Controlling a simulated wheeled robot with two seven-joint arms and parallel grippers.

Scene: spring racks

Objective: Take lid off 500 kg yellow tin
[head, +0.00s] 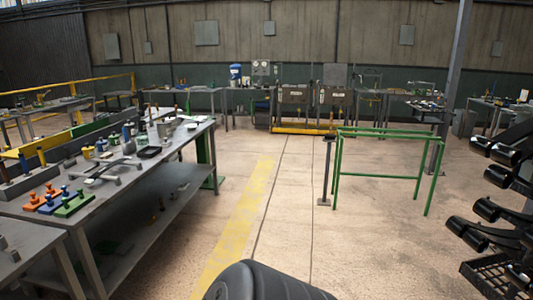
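Small yellow items (87,152) stand on the long grey workbench (168,164) at the left, among tools and cans. They are too small to tell whether one is the 500 kg yellow tin, and no label or lid can be made out. Neither of my grippers is in view.
Orange, blue and green pieces (73,205) lie on the bench's near end. A green frame (376,177) and a grey post (325,172) stand right of centre. Black springs on a rack (490,209) fill the right edge. The middle floor with the yellow stripe (237,222) is clear.

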